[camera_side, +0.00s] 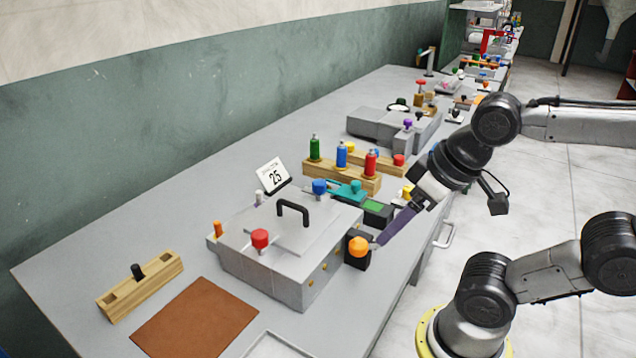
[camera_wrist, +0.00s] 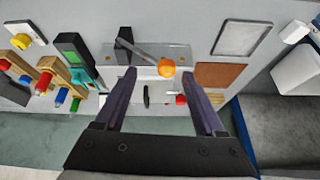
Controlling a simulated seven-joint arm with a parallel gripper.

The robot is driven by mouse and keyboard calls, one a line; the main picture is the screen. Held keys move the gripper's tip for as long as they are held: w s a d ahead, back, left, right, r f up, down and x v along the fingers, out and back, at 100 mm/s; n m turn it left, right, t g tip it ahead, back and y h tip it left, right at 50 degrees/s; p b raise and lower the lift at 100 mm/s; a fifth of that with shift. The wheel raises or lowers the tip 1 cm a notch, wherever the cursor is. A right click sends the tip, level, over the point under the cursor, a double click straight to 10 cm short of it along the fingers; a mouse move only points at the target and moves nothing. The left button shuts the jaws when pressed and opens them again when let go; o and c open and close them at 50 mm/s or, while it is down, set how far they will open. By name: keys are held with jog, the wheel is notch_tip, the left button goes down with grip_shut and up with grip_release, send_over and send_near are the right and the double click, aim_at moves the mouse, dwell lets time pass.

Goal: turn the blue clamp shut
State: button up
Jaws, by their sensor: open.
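The grey press box (camera_side: 285,250) stands on the bench with a black handle (camera_side: 293,207) on its lid. A blue clamp knob (camera_side: 319,187) sits at the lid's rear right corner, and a red clamp knob (camera_side: 260,239) at its near left. The red knob also shows in the wrist view (camera_wrist: 181,99). I cannot make out the blue knob there; my left-hand finger may hide it. My gripper (camera_wrist: 159,74) is open and empty, its purple fingers spread over the press. In the side view my gripper (camera_side: 378,242) is at the box's right side, by an orange knob (camera_side: 358,246).
A device with a green screen (camera_side: 377,206) and a teal part (camera_side: 355,188) stand right behind the box. A wooden rack (camera_side: 340,178) of coloured bottles and a "25" card (camera_side: 273,176) are further back. A brown mat (camera_side: 188,317) and wooden block (camera_side: 140,285) lie at left.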

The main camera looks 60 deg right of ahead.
jog(key=w+r+m, duration=0.4)
jog(key=r+m, duration=0.2)
jog(key=r, duration=0.2)
jog(key=w+d+r+m+g, duration=0.2)
jog(key=w+d+r+m, duration=0.2)
jog(key=w, duration=0.3)
jog(key=m+g, duration=0.3)
jog(key=m, duration=0.2)
send_over(319, 181)
notch_tip(319, 181, down, 6)
notch_tip(319, 181, down, 13)
jog(key=shift+f, duration=0.1)
grip_shut()
